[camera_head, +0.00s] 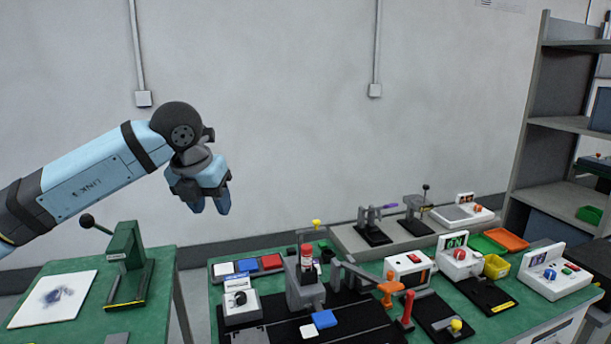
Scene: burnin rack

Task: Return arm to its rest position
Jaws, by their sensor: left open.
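My left arm reaches in from the left with blue and black links. My left gripper (209,203) hangs at its end, pointing down, in the air above the gap between the two green benches. Its blue fingers are short in this view, with nothing visible held between them. The gripper touches neither bench. My right gripper does not show.
A green bench (150,318) at left holds a lever press (128,262) and a stained white sheet (54,298). A larger green bench (225,290) holds several fixtures, a white control box (553,271) and an orange tray (506,239). A grey shelf rack (540,165) stands right.

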